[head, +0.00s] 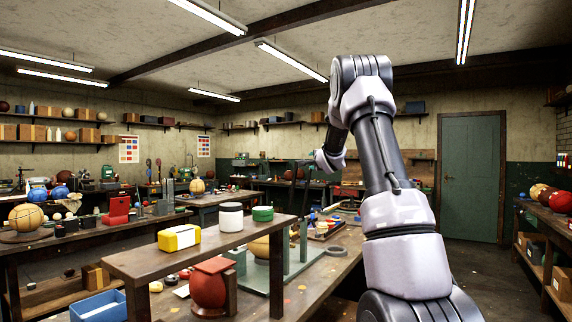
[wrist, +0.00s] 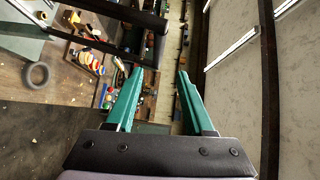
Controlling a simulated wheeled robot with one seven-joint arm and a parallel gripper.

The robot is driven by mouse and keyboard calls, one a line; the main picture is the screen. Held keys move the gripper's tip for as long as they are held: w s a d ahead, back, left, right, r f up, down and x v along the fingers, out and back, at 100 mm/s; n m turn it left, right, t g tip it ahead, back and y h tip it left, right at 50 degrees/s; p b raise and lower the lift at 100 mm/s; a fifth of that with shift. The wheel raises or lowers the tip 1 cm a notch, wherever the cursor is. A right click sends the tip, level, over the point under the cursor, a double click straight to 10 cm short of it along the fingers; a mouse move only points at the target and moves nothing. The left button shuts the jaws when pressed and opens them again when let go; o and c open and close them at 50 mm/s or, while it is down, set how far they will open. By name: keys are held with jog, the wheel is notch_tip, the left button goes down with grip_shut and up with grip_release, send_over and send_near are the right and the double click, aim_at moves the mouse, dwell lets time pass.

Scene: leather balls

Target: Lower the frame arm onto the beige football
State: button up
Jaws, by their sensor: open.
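The beige football (head: 259,249) sits low on the workbench behind a raised wooden shelf, which hides part of it. Green uprights (head: 285,245) of a frame stand just right of it on a pale green base. A dark, near-vertical bar (head: 304,238) beside them looks like the raised frame arm; its upper end is hard to make out near my wrist. My gripper (wrist: 160,72) is open, its two green fingers apart with nothing between them. Dark bars (wrist: 108,45) cross the upper left of the wrist view, beyond the fingers. Contact with my gripper is not visible.
On the wooden shelf (head: 190,254) stand a yellow box (head: 179,238), a white jar (head: 231,217) and a green tin (head: 263,214). A grey ring (head: 336,251) lies on the bench. Floor is open before the green door (head: 471,178).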

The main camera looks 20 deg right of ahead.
jog(key=w, duration=1.3)
jog(key=shift+d+f+t+y, duration=0.3)
jog(key=shift+d+f, duration=0.05)
jog(key=shift+f, duration=0.1)
jog(key=shift+c, duration=0.3)
grip_shut()
dwell(0.5)
